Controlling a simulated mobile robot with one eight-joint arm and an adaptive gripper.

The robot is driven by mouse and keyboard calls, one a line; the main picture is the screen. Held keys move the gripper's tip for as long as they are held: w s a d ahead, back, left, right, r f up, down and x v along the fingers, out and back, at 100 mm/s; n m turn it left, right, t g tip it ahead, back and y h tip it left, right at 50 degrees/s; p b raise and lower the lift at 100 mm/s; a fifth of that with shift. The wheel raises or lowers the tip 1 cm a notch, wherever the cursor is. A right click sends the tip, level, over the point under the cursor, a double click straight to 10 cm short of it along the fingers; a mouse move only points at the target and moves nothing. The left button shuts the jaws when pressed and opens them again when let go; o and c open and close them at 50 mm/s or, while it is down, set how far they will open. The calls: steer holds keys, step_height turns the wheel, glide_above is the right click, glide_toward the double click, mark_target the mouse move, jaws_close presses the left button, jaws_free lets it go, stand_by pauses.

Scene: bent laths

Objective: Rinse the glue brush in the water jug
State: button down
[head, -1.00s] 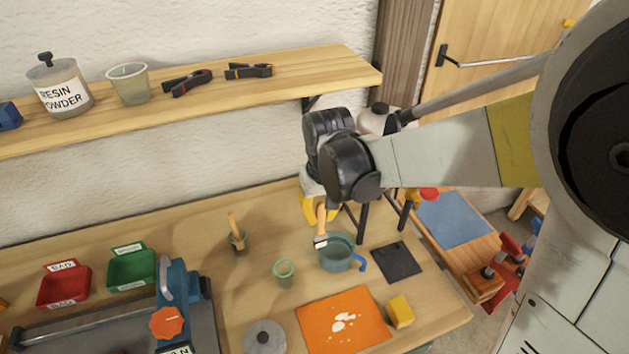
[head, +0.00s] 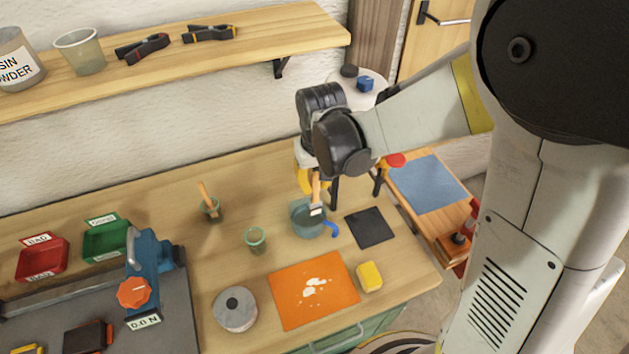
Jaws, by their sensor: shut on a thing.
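The water jug (head: 302,231) is a translucent blue-grey vessel with a bright blue handle, standing on the workbench. My gripper (head: 312,177), with yellow fingers, is above the jug and partly hidden behind my dark wrist. It is shut on the glue brush (head: 316,193), which has an orange-tan handle and pale bristles. The brush hangs bristles down, nearly upright, at the jug's mouth. I cannot tell whether the bristles touch the water.
A green pot (head: 212,212) with a wooden-handled tool is to the left, a small green cup (head: 255,240) nearer. Around the jug lie a dark pad (head: 370,228), an orange mat (head: 288,299) and a yellow block (head: 369,277). A shelf (head: 270,40) runs above.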

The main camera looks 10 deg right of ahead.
mark_target(315, 201)
steer(key=shift+f+b, duration=2.85)
steer(key=shift+f, duration=0.75)
steer(key=shift+r, duration=0.15)
steer(key=shift+r+p, duration=3.5)
steer(key=shift+r, duration=1.15)
steer(key=shift+r, duration=0.1)
steer(key=shift+r+p, duration=1.5)
steer(key=shift+r, duration=0.45)
